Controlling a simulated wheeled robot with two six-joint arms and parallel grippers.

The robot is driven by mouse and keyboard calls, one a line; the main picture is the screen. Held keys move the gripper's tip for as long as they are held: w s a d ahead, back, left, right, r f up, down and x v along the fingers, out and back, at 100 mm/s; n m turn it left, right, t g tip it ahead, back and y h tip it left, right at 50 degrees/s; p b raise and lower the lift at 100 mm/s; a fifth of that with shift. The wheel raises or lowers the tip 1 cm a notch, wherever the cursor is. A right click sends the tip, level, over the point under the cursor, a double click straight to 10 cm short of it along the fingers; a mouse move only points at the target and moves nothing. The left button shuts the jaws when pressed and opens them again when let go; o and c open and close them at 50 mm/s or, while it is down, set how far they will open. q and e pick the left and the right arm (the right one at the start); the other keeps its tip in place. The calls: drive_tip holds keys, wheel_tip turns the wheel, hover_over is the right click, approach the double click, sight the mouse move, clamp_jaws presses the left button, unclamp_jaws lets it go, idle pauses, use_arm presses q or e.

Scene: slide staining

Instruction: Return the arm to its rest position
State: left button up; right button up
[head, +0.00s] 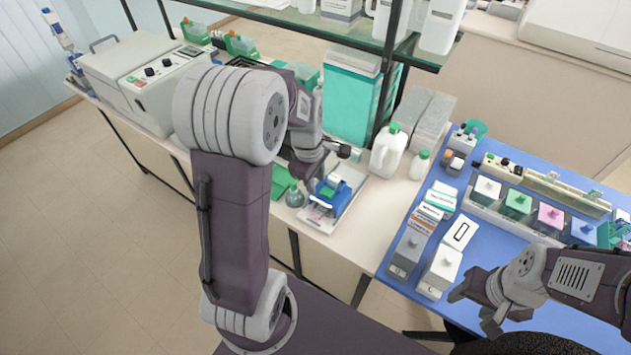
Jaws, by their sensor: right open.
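My left arm rises in front of the view and bends over the bench. Its gripper (330,167) is above a blue device (338,188) on a white tray (346,212). Whether it touches the device, and whether its fingers are open or shut, I cannot tell. My right gripper (474,310) is open and empty at the lower right, by the front edge of the blue mat (393,266). It is close to a white box with a knobbed lid (440,270).
Staining jars with white, green, pink and blue lids (518,203) stand on the mat. A white jug (388,150) and a small bottle (419,164) stand behind. A glass shelf (310,22) hangs over the bench. A large beige machine (160,85) is at the left.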

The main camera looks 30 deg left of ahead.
use_arm(q)
drive_tip(key=shift+w+d+f, duration=0.1)
drive_tip(key=s+d+f+m, duration=0.2)
drive_tip(key=s+m, duration=0.3)
drive_tip(key=m, duration=0.3)
drive_tip(key=s+d+f+m+b, duration=0.1)
drive_tip(key=s+d+f+m, duration=0.1)
drive_tip(key=s+d+m, duration=0.3)
drive_tip(key=s+m, duration=0.1)
drive_tip(key=m, duration=0.3)
drive_tip(key=shift+d+f+g+b, duration=0.15)
drive_tip(key=shift+g+b, duration=0.15)
drive_tip(key=shift+g, duration=0.1)
drive_tip(key=shift+s+d, duration=0.1)
drive_tip(key=shift+s, duration=0.1)
drive_tip(key=shift+w, duration=0.1)
